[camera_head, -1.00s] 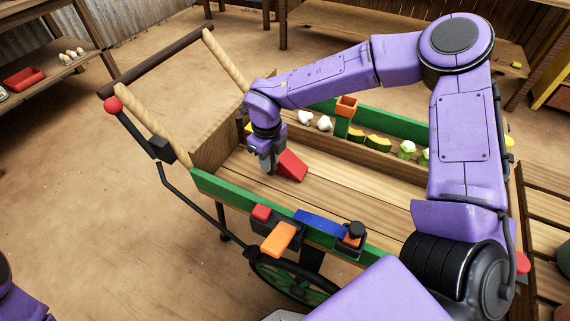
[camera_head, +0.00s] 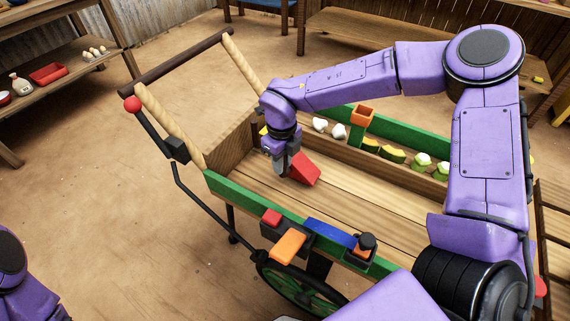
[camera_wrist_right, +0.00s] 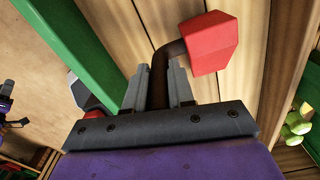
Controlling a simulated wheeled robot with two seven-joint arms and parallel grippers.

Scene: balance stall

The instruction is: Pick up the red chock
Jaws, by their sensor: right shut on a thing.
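The red chock (camera_head: 305,168) is a red block with a dark, bent handle, inside the wooden cart bed (camera_head: 350,205) toward its handlebar end. My right gripper (camera_head: 283,170) reaches down into the bed just left of the red block. In the right wrist view, the red block (camera_wrist_right: 210,42) stands beyond the fingers, and its dark handle runs down between them. There my right gripper (camera_wrist_right: 160,78) is shut on that handle. I cannot tell whether the chock touches the boards. My left gripper is out of view; only part of my left arm shows at the lower left.
Green side rails (camera_head: 240,197) edge the cart. The bed's middle is clear.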

